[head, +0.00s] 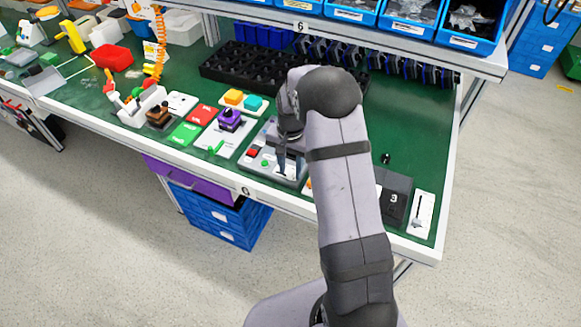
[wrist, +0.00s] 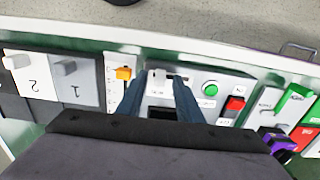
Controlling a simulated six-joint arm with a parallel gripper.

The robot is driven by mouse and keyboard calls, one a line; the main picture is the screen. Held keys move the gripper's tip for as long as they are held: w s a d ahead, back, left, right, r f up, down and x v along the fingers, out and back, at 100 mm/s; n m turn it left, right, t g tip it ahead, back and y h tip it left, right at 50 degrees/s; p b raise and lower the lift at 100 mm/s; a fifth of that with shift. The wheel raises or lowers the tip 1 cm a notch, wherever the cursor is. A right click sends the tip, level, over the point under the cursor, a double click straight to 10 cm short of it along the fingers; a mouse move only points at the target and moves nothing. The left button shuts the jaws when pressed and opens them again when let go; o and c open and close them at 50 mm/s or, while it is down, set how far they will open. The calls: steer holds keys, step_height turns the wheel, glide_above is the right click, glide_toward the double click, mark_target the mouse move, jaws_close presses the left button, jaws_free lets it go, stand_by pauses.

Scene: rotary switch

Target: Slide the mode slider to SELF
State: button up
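A grey panel (head: 258,172) lies near the front edge of the bench, with a red and a green button; in the wrist view it also shows (wrist: 220,78). A pale slider knob (wrist: 159,74) sits on it at the left part of a short slot, and I take this as the mode slider. No label is readable. My gripper (head: 290,172) points down over the panel. In the wrist view its two dark fingers (wrist: 160,84) are open, one on each side of the knob, with visible gaps. I cannot tell the fingertips' height. My arm hides the panel's right part in the head view.
A white plate with an orange slider (wrist: 123,73) is just left of the fingers in the wrist view. The green button (wrist: 210,89) and red button (wrist: 235,103) are to the right. A purple-knobbed switch (head: 229,119) and a black tray (head: 240,68) stand nearby.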

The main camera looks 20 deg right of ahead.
mark_target(278, 172)
steer(key=shift+f, duration=0.3)
jaws_close()
steer(key=shift+w+a, duration=1.55)
steer(key=shift+w, duration=0.05)
steer(key=shift+r, duration=0.1)
jaws_free()
steer(key=shift+a, duration=0.1)
